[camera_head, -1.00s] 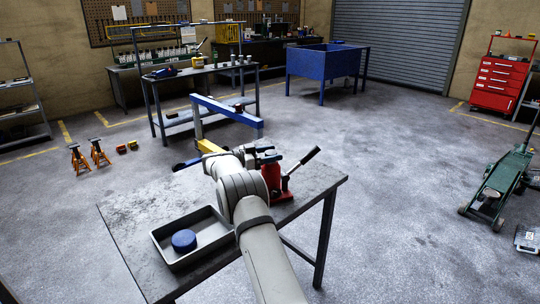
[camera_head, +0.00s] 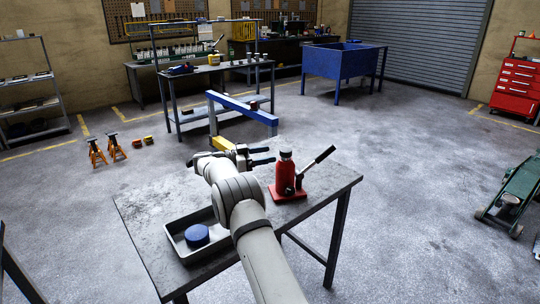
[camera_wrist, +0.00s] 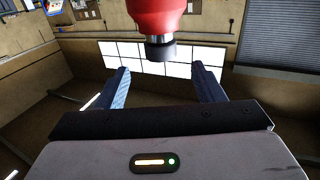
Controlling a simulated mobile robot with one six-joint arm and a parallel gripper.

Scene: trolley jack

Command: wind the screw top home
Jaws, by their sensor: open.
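The red bottle jack (camera_head: 286,181) stands upright on the grey table, with a dark screw top (camera_head: 286,154) at its upper end. In the wrist view the jack (camera_wrist: 155,14) appears upside down, its dark screw top (camera_wrist: 160,49) pointing down the picture. My gripper (camera_head: 273,155) is open and empty, just left of the screw top in the head view. In the wrist view my gripper's two blue fingers (camera_wrist: 164,84) are spread wide; the screw top lies beyond their tips and apart from them. I cannot tell how far the top is screwed in.
A grey tray (camera_head: 181,248) holding a blue round object (camera_head: 197,236) lies on the table (camera_head: 150,215) below my arm. The jack's black-gripped handle (camera_head: 317,159) slants up to the right. A blue and yellow frame (camera_head: 240,112) stands behind.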

